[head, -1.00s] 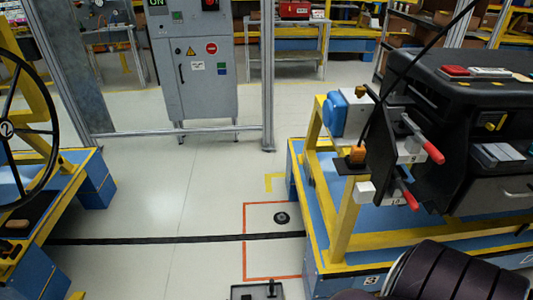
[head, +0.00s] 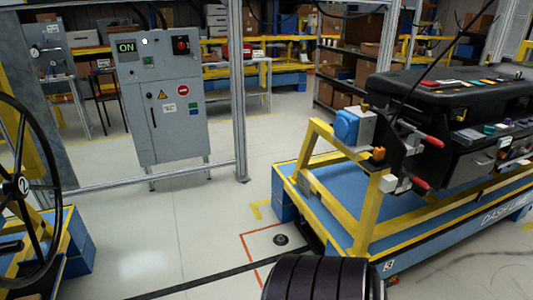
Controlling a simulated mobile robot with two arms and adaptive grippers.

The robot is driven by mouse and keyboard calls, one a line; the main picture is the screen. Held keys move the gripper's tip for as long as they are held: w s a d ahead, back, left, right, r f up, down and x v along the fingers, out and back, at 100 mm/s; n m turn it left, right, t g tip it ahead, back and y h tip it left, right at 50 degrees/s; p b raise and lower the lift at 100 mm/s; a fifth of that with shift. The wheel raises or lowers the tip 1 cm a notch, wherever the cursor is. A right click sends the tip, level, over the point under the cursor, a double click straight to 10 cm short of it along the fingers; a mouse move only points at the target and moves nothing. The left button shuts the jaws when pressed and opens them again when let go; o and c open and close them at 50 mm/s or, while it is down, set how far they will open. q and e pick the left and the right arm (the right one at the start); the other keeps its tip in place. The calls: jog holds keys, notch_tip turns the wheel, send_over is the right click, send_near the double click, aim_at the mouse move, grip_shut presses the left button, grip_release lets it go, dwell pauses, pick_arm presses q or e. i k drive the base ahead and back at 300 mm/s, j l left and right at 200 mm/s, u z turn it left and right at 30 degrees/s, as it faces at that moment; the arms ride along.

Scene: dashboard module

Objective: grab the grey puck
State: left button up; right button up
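A dark grey, round puck-like disc (head: 280,239) with a small raised centre lies flat on the pale floor. It is inside an orange-red taped outline (head: 246,247), just left of the blue and yellow dashboard platform (head: 300,222). Neither of my grippers shows in the head view. A dark ribbed arm part of mine (head: 318,280) fills the bottom middle, below the disc and apart from it in the picture. It covers part of the floor and taped outline.
The dashboard module (head: 455,92) with red-handled clamps stands on the platform at right. A black floor strip (head: 205,279) runs past the outline. A grey control cabinet (head: 165,110) stands behind, a black handwheel (head: 22,185) at left. The middle floor is clear.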

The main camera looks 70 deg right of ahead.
aim_at(281, 238)
jog(key=i+z, duration=0.4)
jog(key=i+j+z, duration=0.25)
jog(key=z, duration=0.2)
jog(key=i+l+z, duration=0.1)
jog(key=z, duration=0.3)
jog(key=i+z, duration=0.25)
jog(key=z, duration=0.2)
jog(key=i+z, duration=0.15)
jog(key=z, duration=0.25)
jog(key=i+j+z, duration=0.15)
jog(key=z, duration=0.3)
jog(key=i+j+z, duration=0.15)
jog(key=z, duration=0.25)
